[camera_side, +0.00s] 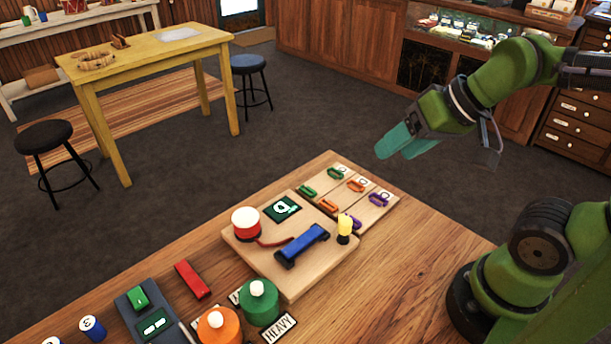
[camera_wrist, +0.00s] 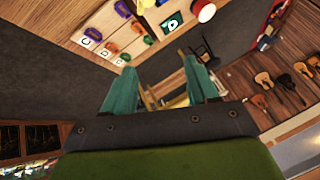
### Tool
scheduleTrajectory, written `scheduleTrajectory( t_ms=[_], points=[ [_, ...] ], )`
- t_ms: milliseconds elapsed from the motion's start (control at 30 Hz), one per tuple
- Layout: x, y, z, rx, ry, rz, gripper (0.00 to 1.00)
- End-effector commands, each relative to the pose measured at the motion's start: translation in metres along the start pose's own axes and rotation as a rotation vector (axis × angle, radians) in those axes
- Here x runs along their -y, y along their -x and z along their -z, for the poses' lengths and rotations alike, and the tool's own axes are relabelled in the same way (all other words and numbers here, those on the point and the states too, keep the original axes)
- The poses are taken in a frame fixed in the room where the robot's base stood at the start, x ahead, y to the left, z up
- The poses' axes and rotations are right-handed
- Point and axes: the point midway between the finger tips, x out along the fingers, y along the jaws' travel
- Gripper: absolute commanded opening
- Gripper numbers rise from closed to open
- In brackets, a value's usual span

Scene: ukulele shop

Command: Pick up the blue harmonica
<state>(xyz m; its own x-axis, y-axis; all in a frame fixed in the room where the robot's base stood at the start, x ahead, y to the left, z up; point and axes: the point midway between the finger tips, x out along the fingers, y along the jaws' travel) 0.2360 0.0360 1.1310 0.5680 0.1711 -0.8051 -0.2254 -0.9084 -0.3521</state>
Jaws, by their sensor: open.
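A long blue bar with dark end pieces (camera_side: 302,243) lies on a pale wooden board (camera_side: 290,285) on the table in the side view. It is the only long blue piece I see, but I cannot be sure it is the harmonica. A red cord runs from a red drum with a white top (camera_side: 246,222) towards it. My gripper (camera_side: 393,153) has teal fingers, open and empty, high above the table's far edge, up and to the right of the blue bar. In the wrist view my gripper (camera_wrist: 158,66) shows nothing between its fingers; the board is at the top edge, mostly cut off.
A yellow knob (camera_side: 345,228) stands at the board's right end. Plates with coloured clips (camera_side: 357,186) lie behind it. A red bar (camera_side: 192,280), a scale holding a green block (camera_side: 138,297), and green (camera_side: 259,303) and orange (camera_side: 217,325) weights are in front. Bare wood (camera_side: 410,265) is at right.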

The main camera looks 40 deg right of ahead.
Motion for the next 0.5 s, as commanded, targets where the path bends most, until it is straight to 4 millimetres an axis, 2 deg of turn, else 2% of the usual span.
scheduleTrajectory(
  t_ms=[133,233,367,500],
  points=[
    [0.013,-0.021,0.001,0.1,0.059,-0.023,0.58],
    [0.031,-0.04,0.006,0.202,0.226,-0.046,0.58],
    [0.058,-0.068,0.011,0.352,0.571,-0.047,0.58],
    [0.088,-0.101,0.013,0.52,1.02,0.004,0.58]
  ],
)
